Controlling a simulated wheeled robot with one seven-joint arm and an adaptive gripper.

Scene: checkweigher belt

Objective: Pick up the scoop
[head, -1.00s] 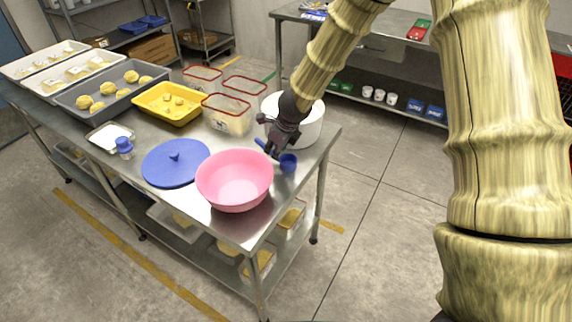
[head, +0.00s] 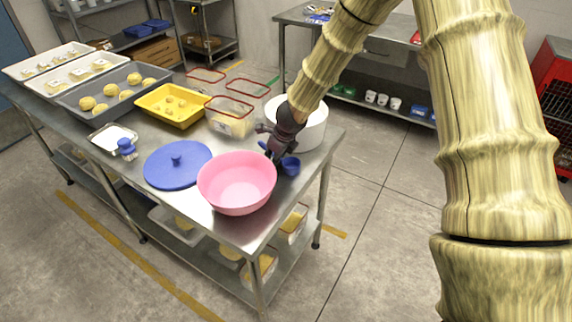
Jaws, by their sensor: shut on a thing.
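A blue scoop (head: 290,166) is at the right end of the steel table, between the pink bowl (head: 237,183) and the white tub (head: 311,127). Its round cup faces right and its handle runs left under my gripper. My gripper (head: 274,155) points down and is shut on the scoop's handle. The fingertips are small and dark here, so their exact contact is hard to see. I cannot tell whether the scoop is clear of the tabletop.
A blue lid (head: 178,164) lies left of the bowl. Clear containers with red rims (head: 229,106), a yellow tray (head: 170,106) and a grey tray of dough balls (head: 112,90) fill the table further left. Open floor lies right of the table.

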